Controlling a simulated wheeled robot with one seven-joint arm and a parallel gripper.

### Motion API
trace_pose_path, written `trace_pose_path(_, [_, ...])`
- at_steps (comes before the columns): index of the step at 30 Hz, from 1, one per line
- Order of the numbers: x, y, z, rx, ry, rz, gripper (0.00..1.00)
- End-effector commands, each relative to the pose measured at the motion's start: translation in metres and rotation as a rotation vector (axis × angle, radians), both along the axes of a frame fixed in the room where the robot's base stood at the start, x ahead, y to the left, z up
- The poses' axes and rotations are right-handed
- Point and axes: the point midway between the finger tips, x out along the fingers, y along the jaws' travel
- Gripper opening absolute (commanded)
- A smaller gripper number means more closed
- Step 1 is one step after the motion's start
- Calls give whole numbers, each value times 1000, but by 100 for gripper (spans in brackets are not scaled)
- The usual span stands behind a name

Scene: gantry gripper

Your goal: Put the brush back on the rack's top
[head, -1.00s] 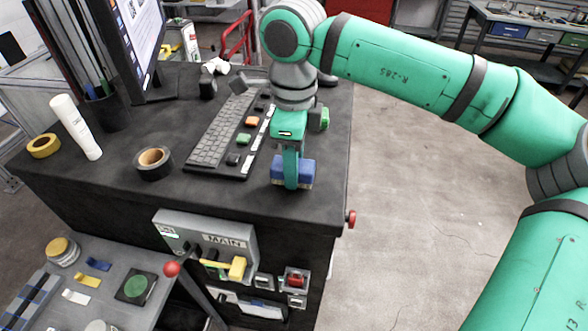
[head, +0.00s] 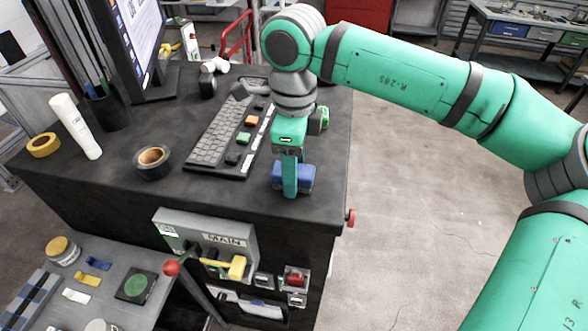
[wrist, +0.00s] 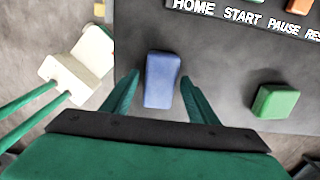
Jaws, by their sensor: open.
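A blue block (head: 305,177) lies on the dark bench top near its front right corner; I cannot tell whether it is the brush. It also shows in the wrist view (wrist: 162,80), upright in the picture between my two fingers. My gripper (head: 290,192) is open and points down over the block. In the wrist view my gripper (wrist: 160,82) has one finger on each side of the block, with a visible gap on both sides. In the head view a finger hides part of the block. I cannot make out a rack for certain.
A keyboard panel (head: 217,130) lies left of my gripper. A green block (wrist: 275,101) and a cream piece with green rods (wrist: 75,68) flank the fingers. Black tape (head: 152,160), a white tube (head: 76,125) and a monitor stand left. A yellow-handled MAIN box (head: 205,240) juts from the front.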

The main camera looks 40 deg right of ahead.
Motion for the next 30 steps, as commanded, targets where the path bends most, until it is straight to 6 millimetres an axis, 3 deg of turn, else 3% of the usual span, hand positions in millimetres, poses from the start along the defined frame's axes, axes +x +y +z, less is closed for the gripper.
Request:
trace_pose_path(15, [-1,2,88,-2,-1,0,53])
trace_pose_path(21, [-1,3,101,0,0,0,53])
trace_pose_path(30, [-1,3,102,0,0,1,53])
